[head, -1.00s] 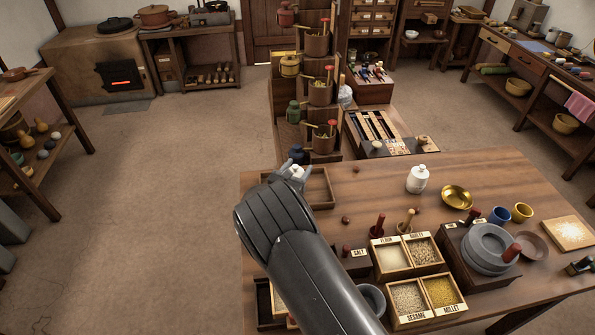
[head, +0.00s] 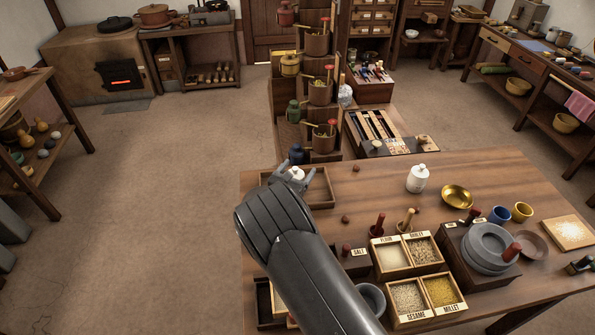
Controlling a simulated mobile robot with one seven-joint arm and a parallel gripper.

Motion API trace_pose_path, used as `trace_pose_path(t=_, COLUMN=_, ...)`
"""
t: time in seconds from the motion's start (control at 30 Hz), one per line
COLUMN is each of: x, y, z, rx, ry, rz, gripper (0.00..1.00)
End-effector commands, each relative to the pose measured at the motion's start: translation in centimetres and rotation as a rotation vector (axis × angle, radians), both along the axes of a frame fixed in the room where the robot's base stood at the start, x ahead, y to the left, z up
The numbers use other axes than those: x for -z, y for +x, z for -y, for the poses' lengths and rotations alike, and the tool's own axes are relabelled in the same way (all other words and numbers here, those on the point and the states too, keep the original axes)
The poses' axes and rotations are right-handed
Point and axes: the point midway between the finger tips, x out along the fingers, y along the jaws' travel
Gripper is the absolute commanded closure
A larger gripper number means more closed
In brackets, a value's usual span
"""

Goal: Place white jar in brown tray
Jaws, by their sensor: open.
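The brown tray (head: 323,191) lies at the back left corner of the table, partly hidden by my arm. A small white jar (head: 297,172) shows between my gripper's fingers, over or in the tray; its lower part is hidden, so I cannot tell if it rests on the tray floor. My gripper (head: 295,181) is open around it, with the fingers apart. A second white jar (head: 417,180), with a knobbed lid and markings on its front, stands upright on the table right of the tray, apart from my gripper.
A brass bowl (head: 457,197), blue cup (head: 501,215) and yellow cup (head: 522,212) stand at the right. Grain boxes (head: 422,291) and a grey quern (head: 487,248) fill the front. A tiered rack (head: 322,140) rises behind the tray. Table between tray and second jar is mostly clear.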

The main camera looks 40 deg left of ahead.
Motion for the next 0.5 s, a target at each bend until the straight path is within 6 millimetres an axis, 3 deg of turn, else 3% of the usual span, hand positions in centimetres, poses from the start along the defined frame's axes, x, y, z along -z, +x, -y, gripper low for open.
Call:
trace_pose_path(t=0.3, x=-0.1, y=-4.8, z=0.9, rx=-0.002, ry=0.0, rz=-0.001, gripper=0.22)
trace_pose_path(t=0.5, x=-0.1, y=-7.0, z=1.4, rx=0.0, ry=0.0, rz=0.0, gripper=0.22)
